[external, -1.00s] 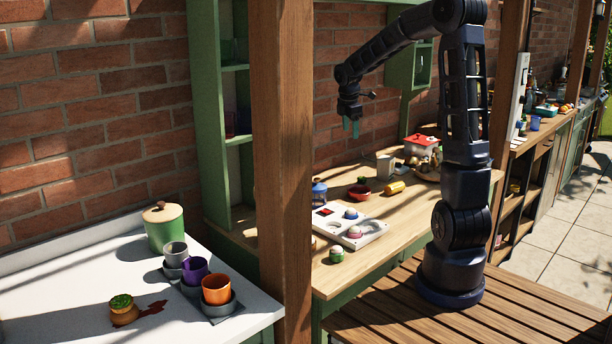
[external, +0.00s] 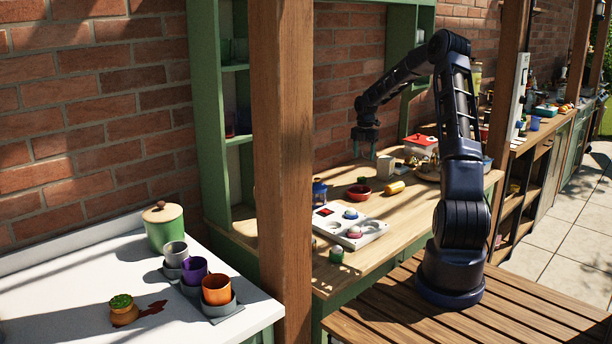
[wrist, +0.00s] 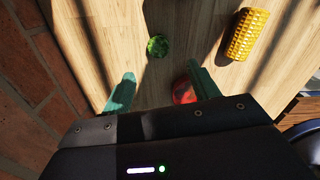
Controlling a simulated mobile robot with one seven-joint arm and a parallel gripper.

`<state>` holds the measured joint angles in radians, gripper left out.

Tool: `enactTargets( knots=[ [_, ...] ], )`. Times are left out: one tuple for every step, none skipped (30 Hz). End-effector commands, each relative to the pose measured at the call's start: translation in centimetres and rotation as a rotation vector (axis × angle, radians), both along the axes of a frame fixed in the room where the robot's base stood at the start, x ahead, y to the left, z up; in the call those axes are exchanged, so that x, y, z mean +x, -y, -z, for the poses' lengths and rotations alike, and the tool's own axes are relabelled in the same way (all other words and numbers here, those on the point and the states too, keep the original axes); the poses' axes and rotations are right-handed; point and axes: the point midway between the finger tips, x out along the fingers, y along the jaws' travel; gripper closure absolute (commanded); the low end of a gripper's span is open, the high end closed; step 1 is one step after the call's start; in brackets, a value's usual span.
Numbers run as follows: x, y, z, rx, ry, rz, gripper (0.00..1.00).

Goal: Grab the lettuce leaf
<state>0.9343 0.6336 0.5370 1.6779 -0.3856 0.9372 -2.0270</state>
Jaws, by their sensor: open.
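The lettuce leaf appears as a small crumpled green piece (wrist: 158,46) lying on the wooden tabletop in the wrist view. My gripper (external: 365,150) hangs over the back of the table, fingers pointing down. In the wrist view my gripper (wrist: 159,82) is open and empty, its teal fingers spread wide. The leaf lies beyond the fingertips, between their lines, and is not touched.
A yellow corn cob (wrist: 247,34) lies to the right of the leaf; it also shows in the external view (external: 395,187). A red round thing (wrist: 183,92) is partly hidden by my right finger. The brick wall (wrist: 35,80) is close on the left. A white tray (external: 375,228) lies nearer.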

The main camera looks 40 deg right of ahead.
Motion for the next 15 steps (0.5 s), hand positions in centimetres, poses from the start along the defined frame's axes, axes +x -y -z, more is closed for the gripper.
enactTargets(
  knots=[
    [0.0,0.1,0.3,0.001,0.0,-0.002,0.4],
    [0.0,0.1,0.5,0.001,0.0,-0.003,0.4],
    [0.0,0.1,0.8,0.002,0.0,-0.003,0.4],
    [0.0,0.1,1.1,0.002,-0.001,-0.003,0.4],
    [0.0,0.0,1.4,0.002,-0.001,-0.003,0.4],
    [0.0,0.0,1.9,0.003,-0.003,-0.003,0.4],
    [0.0,0.0,2.4,0.003,-0.002,-0.003,0.4],
    [0.0,0.0,2.8,0.003,-0.002,-0.003,0.4],
    [0.0,0.0,3.4,0.002,-0.002,-0.003,0.4],
    [0.0,0.0,3.8,0.002,-0.002,-0.002,0.4],
    [0.0,0.0,4.3,0.002,-0.001,-0.001,0.4],
    [0.0,0.0,4.8,0.002,0.0,-0.001,0.4],
    [0.0,0.0,5.1,0.002,0.0,-0.001,0.4],
    [0.0,0.0,5.3,0.002,-0.001,-0.001,0.4],
    [0.0,0.1,5.5,0.001,-0.001,-0.001,0.4]
  ],
)
